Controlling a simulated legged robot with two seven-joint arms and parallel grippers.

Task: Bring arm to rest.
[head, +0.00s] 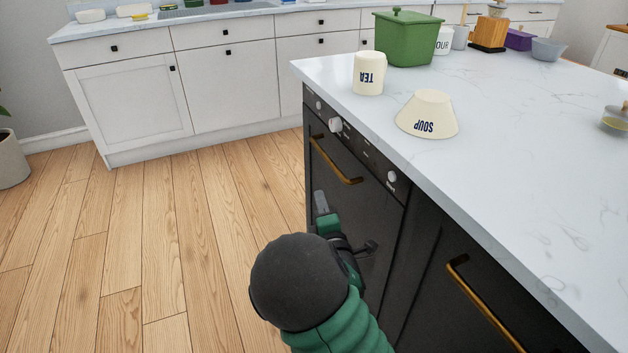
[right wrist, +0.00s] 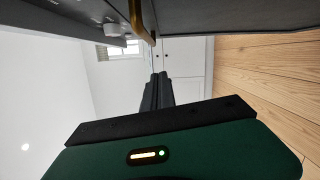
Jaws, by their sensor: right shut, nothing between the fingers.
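My right arm reaches up from the bottom of the head view, and its gripper (head: 322,205) is beside the dark front of the island, below the upper brass handle. The right wrist view shows the two dark fingers (right wrist: 158,90) together with nothing between them. Whether the gripper touches the dark front cannot be told. My left gripper is not in view.
The dark oven front (head: 350,160) has a brass handle (head: 335,162) and knobs. On the white island top (head: 500,130) stand an upside-down TEA cup (head: 368,75), an upside-down SOUP bowl (head: 426,114) and a green pot (head: 405,40). The wooden floor (head: 150,240) at left is clear.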

